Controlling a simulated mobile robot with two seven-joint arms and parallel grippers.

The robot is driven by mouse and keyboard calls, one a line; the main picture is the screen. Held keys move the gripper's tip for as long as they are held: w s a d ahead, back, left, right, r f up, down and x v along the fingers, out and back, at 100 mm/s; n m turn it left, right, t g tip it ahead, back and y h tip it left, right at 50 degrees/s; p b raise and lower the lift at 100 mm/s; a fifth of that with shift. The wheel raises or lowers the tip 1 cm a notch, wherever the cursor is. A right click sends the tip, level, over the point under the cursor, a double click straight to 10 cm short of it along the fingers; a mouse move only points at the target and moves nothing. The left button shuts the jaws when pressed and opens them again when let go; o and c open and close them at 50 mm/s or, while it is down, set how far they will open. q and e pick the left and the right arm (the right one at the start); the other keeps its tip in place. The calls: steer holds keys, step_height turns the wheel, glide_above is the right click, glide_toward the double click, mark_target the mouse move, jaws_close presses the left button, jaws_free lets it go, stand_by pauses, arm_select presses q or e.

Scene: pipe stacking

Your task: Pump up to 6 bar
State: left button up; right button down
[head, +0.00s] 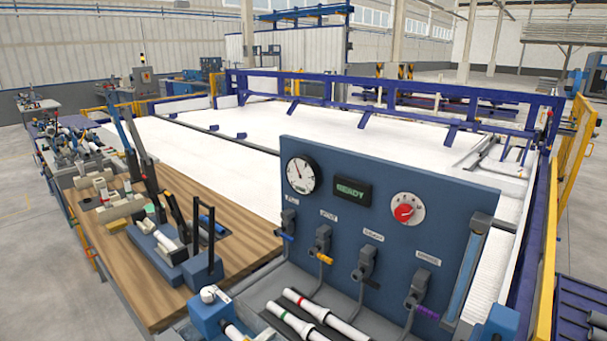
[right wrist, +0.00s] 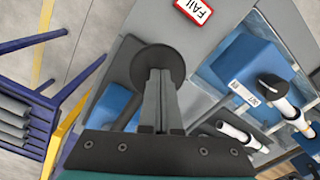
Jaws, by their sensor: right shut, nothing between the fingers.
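The blue test panel (head: 375,243) stands at the front right in the head view. It carries a round white gauge (head: 302,175) whose dark needle points up and slightly left; its numbers are too small to read. A green display (head: 352,190) reads READY, and a red knob (head: 404,211) sits right of it. In the right wrist view my right gripper (right wrist: 160,75) is shut and empty. Its fingertips overlap a dark round disc (right wrist: 143,64); I cannot tell whether they touch it. My left gripper is in neither view.
A wooden bench (head: 110,245) with fixtures stands left. A red-edged FAIL sign (right wrist: 196,10) and blue blocks (right wrist: 250,65) show near my right gripper.

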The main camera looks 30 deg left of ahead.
step_height(320, 180, up, 4)
steer(key=p, duration=0.3)
steer(key=shift+s+f, duration=0.15)
steer(key=shift+f, duration=0.1)
steer(key=shift+r+p, duration=0.3)
steer(key=shift+r, duration=0.05)
steer(key=shift+s+a+r, duration=0.1)
steer(key=shift+s+r, duration=0.05)
steer(key=shift+r, duration=1.6)
steer(key=shift+w+f+b, duration=0.15)
steer(key=shift+f+b, duration=1.45)
steer(key=shift+f, duration=0.75)
steer(key=shift+w+f+b, duration=0.15)
steer(key=shift+f+b, duration=1.4)
steer(key=shift+f, duration=0.75)
steer(key=r+p, duration=0.5)
steer(key=p, duration=0.1)
steer(key=shift+s, duration=0.2)
steer(key=shift+r, duration=0.35)
steer(key=shift+s+r, duration=0.2)
steer(key=shift+r, duration=1.65)
